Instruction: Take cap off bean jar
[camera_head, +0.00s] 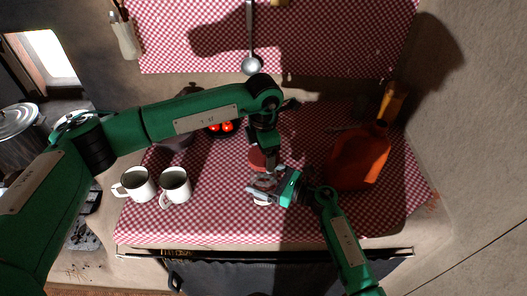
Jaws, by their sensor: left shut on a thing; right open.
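The bean jar (264,184) stands on the checked cloth near the middle of the table, mostly hidden by my grippers. A round reddish-brown cap (256,157) shows just behind the jar, at my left gripper (269,163). My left gripper comes down from above and is shut on the cap; the contact itself is small and partly hidden. From this angle I cannot tell how far the cap is from the jar's rim. My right gripper (262,188) is open, with its fingers around or beside the jar, coming from the right.
Two white mugs (174,186) stand on the left of the cloth. A dark bowl with red tomatoes (221,127) is behind my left arm. A ladle (250,65) hangs at the back. The front right cloth is clear.

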